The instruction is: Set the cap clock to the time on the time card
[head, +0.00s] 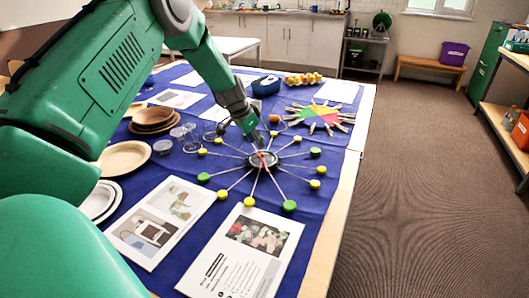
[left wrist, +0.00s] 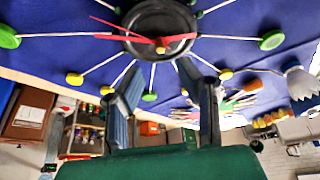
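The cap clock has a dark round hub (head: 257,161) with sticks spreading out to green and yellow caps, flat on the blue cloth. I cannot make out a time card for certain. My right gripper is not in view.
Printed sheets (head: 222,272) and (head: 145,246) lie in front. Wooden plates (head: 122,158) and clear cups are on the left. A coloured wheel with pegs (head: 318,116) and a blue case (head: 266,87) lie behind the clock. The table's right edge is close to the clock.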

